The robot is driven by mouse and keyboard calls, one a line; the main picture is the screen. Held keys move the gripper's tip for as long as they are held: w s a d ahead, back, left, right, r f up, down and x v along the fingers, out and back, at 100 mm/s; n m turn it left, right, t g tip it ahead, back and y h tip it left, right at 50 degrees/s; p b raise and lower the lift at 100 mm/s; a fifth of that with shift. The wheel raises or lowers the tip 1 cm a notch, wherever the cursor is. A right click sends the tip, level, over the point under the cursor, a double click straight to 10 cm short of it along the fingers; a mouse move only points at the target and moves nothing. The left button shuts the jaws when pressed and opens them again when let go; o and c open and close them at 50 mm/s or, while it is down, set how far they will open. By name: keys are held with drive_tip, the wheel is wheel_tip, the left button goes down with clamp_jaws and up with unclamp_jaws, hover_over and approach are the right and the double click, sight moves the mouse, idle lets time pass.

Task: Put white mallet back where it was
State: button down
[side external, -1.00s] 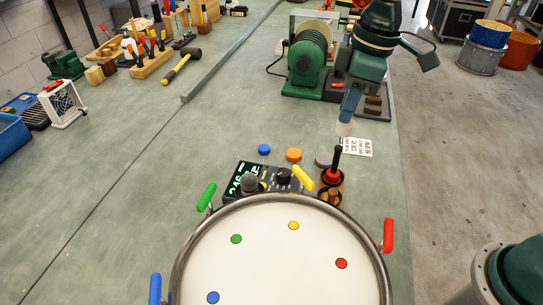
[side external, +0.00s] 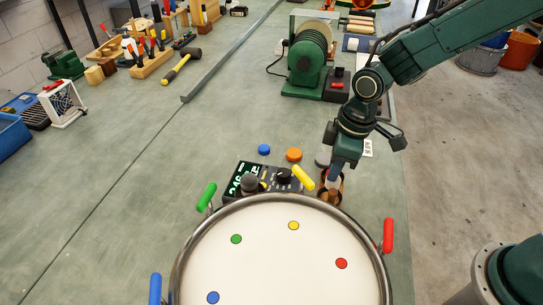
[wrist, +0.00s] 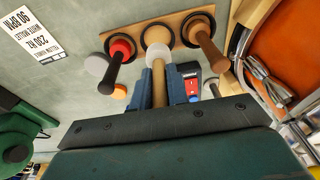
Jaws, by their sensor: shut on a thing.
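The white mallet has a pale wooden handle and a white head (wrist: 158,54). My gripper (wrist: 159,88) is shut on its handle, with a blue finger on each side. The head points away from me and overlaps the near edge of the middle ring of the wooden rack (wrist: 180,22). I cannot tell whether it sits in the ring or just above it. The red mallet (wrist: 120,50) with a black handle stands in the left ring, a brown mallet (wrist: 203,40) in the right one. In the side view my gripper (side external: 333,172) is low over the rack and hides most of it.
The drum (side external: 280,260) with coloured dots and clamp handles lies just in front of the rack. A black control box (side external: 262,178) stands left of the rack. A blue puck (side external: 264,149) and an orange puck (side external: 294,154) lie behind.

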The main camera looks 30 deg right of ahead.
sight(340, 179)
drive_tip(key=shift+f, duration=0.25)
drive_tip(key=shift+f, duration=2.05)
drive_tip(key=shift+f, duration=0.15)
drive_tip(key=c, duration=1.4)
unclamp_jaws()
drive_tip(key=shift+o, duration=0.2)
drive_tip(key=r, duration=0.7)
drive_tip(key=s+d+r, duration=0.1)
drive_tip(key=r, duration=0.3)
drive_tip(key=shift+s+d+r, duration=0.1)
drive_tip(key=shift+d+r, duration=0.05)
drive_tip(key=shift+r, duration=0.45)
